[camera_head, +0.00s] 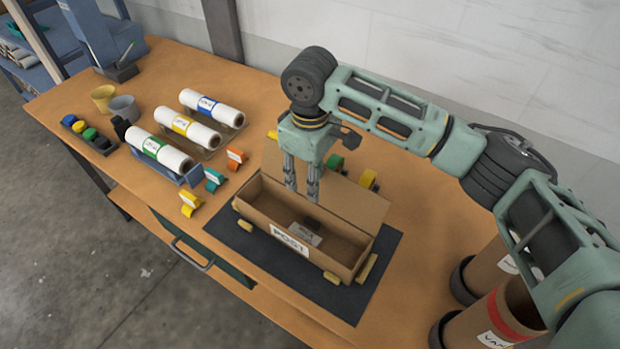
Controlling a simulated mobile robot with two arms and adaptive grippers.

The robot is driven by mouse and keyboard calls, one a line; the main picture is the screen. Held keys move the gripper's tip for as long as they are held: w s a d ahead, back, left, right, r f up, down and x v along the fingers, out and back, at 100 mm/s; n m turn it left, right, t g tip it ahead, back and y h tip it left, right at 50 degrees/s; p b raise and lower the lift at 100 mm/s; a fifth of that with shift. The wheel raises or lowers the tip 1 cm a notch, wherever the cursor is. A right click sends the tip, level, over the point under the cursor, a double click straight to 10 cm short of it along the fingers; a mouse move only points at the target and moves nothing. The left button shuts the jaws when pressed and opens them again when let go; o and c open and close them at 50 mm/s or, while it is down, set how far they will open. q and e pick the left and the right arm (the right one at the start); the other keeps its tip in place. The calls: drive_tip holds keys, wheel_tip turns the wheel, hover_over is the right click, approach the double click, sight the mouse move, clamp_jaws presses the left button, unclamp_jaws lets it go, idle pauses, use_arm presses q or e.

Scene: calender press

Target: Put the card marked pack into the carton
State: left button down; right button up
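The carton (262,229) is an open brown cardboard box labelled POST, its lid flap raised at the back. A small grey and white card (306,233) lies on the carton's floor, right of the middle; its writing is too small to read for sure. My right gripper (302,190) points down over the back part of the carton. Its two fingers are apart with nothing seen between them, and the card lies in front of and below them. My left gripper is not in view.
The carton sits on a dark mat (225,232) between small yellow blocks. White rolls (160,151) on holders, coloured tape pieces (190,203) and cups (124,108) stand to the left. Cardboard tubes (497,318) stand at the right. A wall closes off the back.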

wheel_tip(320, 180, up, 11)
drive_tip(key=shift+f, duration=0.15)
drive_tip(key=shift+s+a+f, duration=0.1)
idle(0.4)
